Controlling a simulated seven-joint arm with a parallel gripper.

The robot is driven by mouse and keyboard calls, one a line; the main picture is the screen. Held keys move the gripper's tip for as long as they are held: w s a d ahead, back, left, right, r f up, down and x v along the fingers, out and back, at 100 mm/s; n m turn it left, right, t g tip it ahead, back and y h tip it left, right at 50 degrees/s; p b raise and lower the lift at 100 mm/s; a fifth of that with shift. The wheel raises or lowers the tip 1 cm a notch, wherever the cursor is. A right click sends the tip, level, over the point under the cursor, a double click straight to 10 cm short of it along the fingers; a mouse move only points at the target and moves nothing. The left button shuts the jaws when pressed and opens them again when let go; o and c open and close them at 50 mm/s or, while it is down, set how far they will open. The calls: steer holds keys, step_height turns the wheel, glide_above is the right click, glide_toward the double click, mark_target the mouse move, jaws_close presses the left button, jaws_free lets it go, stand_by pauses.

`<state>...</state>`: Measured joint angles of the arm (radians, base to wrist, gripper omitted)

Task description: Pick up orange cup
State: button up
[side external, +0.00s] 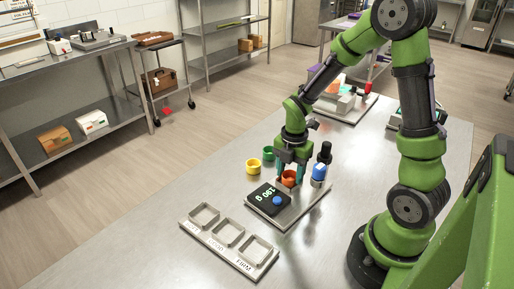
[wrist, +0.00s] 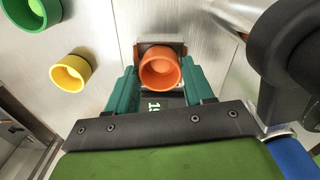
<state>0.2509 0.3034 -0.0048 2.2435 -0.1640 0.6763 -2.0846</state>
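The orange cup (wrist: 160,70) stands on the square plate of a scale and sits between the two green fingers of my gripper (wrist: 161,84) in the wrist view. In the side view the orange cup (side external: 289,178) shows just below and between the fingers of my gripper (side external: 289,172). The fingers are spread to either side of the cup. In the wrist view they come close to its sides, and I cannot tell whether they touch it.
A yellow cup (side external: 253,166) and a green cup (side external: 268,153) stand left of my gripper. The black scale display (side external: 268,199) lies in front. A blue-and-black bottle-like item (side external: 320,170) stands close at right. A tray with three compartments (side external: 213,235) lies nearer the front.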

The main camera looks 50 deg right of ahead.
jaws_close()
steer(key=shift+r, duration=0.15)
step_height(320, 180, up, 10)
stand_by(0.4)
steer(key=shift+c, duration=1.3)
jaws_free()
jaws_close()
